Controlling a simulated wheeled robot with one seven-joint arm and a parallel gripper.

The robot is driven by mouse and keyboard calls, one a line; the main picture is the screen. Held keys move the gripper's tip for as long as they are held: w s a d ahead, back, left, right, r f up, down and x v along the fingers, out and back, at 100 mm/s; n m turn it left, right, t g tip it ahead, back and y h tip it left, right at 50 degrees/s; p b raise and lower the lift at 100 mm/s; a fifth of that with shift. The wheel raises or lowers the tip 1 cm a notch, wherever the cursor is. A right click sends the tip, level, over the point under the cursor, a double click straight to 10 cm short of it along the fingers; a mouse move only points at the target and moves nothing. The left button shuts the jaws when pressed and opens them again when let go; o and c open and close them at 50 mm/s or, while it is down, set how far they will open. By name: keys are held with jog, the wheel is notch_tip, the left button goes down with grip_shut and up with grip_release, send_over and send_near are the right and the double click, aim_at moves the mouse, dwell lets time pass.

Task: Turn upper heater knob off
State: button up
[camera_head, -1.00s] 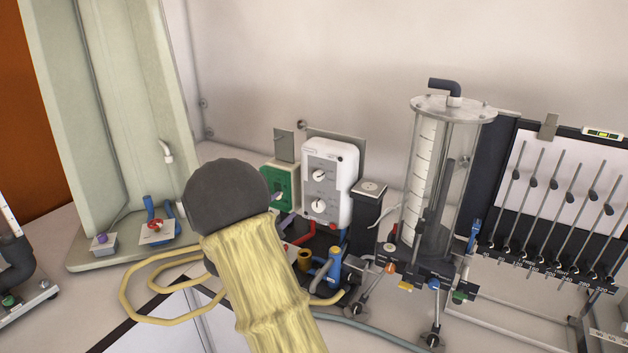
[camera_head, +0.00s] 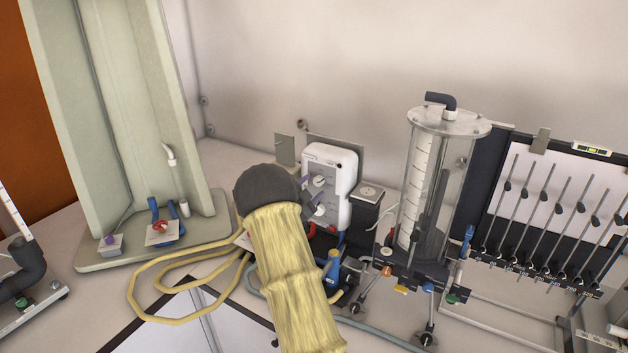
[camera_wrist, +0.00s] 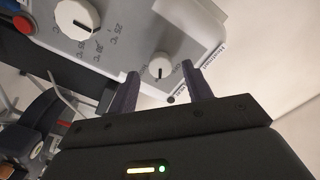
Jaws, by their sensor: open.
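The heater is a white box (camera_head: 343,205) near the back wall, with two white knobs on its grey front panel. The upper knob (camera_head: 319,181) is the smaller one; in the wrist view it (camera_wrist: 160,67) shows a dark pointer line. The larger lower knob (camera_wrist: 77,18) has °C marks beside it. My gripper (camera_head: 306,195) is in front of the heater's panel. In the wrist view my gripper (camera_wrist: 160,68) is open, with one dark finger on each side of the small knob and visible gaps. I cannot tell how deep the fingertips reach.
A clear cylinder (camera_head: 432,185) and a manometer board (camera_head: 540,210) stand to the right. A yellow hose (camera_head: 150,310) loops on the left.

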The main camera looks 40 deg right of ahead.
jog(key=shift+x, duration=1.05)
jog(key=c, duration=1)
